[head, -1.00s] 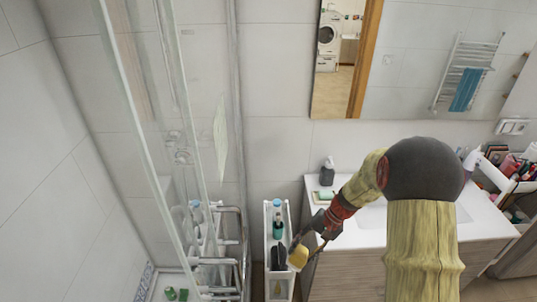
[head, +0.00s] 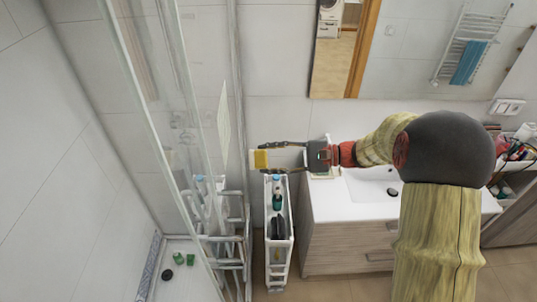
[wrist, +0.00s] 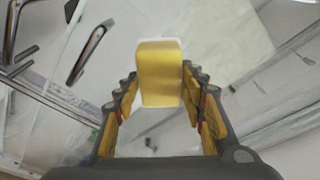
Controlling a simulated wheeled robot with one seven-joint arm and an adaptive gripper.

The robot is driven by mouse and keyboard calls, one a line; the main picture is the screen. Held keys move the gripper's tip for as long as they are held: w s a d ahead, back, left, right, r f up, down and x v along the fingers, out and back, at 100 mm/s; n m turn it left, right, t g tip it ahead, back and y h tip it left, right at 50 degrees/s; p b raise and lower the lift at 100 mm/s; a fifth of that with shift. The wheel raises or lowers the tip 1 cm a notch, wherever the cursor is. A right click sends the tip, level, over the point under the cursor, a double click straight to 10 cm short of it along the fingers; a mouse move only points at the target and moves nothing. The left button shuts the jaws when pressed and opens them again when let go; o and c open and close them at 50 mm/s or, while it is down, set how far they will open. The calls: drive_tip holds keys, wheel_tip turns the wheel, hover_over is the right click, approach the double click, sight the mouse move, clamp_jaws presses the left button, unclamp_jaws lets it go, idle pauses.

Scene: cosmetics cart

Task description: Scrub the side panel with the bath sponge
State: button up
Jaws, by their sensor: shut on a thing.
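My gripper (head: 278,158) is shut on a yellow bath sponge (head: 261,159). It holds the sponge above the back end of the narrow white cart (head: 268,235), to the right of the shower glass. In the wrist view the sponge (wrist: 160,72) stands out between the fingers of my gripper (wrist: 160,108). A pale, flat rectangular panel (head: 224,132) shows at the shower glass, left of the sponge. It also shows in the wrist view (wrist: 222,35) behind the sponge. The sponge appears apart from the panel.
The cart carries a teal bottle (head: 277,201) and dark items. The shower glass (head: 150,110) and chrome rails (head: 228,240) stand at left. A white washbasin counter (head: 345,208) is to the right of the cart.

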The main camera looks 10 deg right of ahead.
drive_tip(key=shift+a+r+y, duration=0.3)
drive_tip(key=shift+a+r, duration=0.1)
drive_tip(key=shift+r, duration=0.05)
drive_tip(key=shift+r+x, duration=0.15)
drive_tip(key=shift+x, duration=1.15)
drive_tip(key=shift+r+x, duration=0.15)
drive_tip(key=shift+x, duration=1.15)
drive_tip(key=shift+a, duration=0.95)
